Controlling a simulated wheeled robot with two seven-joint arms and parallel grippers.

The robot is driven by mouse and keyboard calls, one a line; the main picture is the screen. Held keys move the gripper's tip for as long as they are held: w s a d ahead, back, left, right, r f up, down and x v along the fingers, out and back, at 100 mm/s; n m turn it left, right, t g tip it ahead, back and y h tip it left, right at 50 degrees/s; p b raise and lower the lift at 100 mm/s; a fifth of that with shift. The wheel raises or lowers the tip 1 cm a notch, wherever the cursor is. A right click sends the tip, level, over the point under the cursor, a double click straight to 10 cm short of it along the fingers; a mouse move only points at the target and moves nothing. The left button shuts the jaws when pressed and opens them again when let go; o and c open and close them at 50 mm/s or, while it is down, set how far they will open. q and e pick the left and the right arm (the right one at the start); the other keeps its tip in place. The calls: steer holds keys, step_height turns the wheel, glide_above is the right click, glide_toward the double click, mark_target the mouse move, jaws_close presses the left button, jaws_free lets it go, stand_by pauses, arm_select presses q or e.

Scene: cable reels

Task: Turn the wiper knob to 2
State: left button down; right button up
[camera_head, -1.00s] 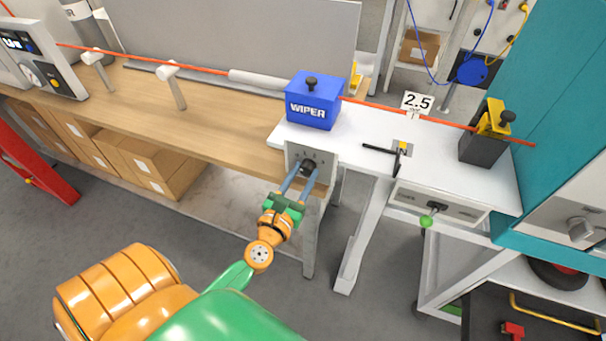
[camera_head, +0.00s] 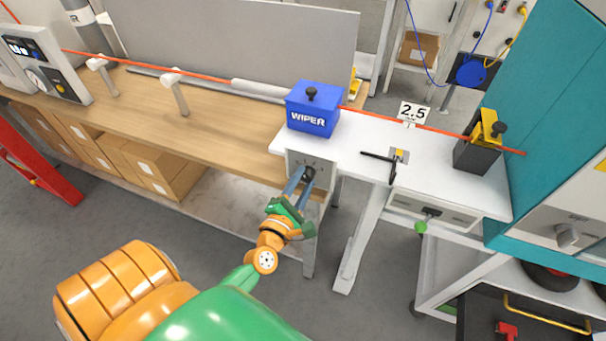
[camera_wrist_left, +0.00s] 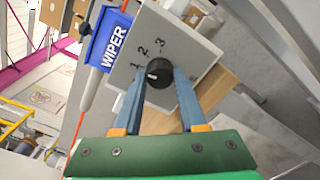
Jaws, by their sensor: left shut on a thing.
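The wiper knob (camera_wrist_left: 160,73) is a round black knob on a grey panel (camera_wrist_left: 184,42) marked 1, 2 and 3. A short white mark shows on the knob's left side, towards the 1; its exact setting is hard to read. My left gripper (camera_head: 307,178) is shut on the knob, with one blue-grey finger on either side of it, as the left wrist view (camera_wrist_left: 159,85) also shows. In the head view the knob (camera_head: 309,172) is partly hidden by the fingers. The blue WIPER box (camera_head: 312,112) stands on the white bench above the panel. My right gripper is not in view.
An orange cable (camera_head: 372,117) runs through the WIPER box along the bench. A black lever (camera_head: 378,157) and a 2.5 sign (camera_head: 413,112) are to the right. Floor in front is clear.

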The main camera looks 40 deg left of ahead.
arm_select(q)
steer(key=m+p, duration=0.1)
steer(key=m, duration=0.4)
steer(key=shift+m+p, duration=0.3)
steer(key=shift+p, duration=0.1)
stand_by(0.4)
steer(key=shift+c, duration=2.3)
jaws_free()
steer(key=v, duration=0.7)
steer(key=shift+b, duration=0.45)
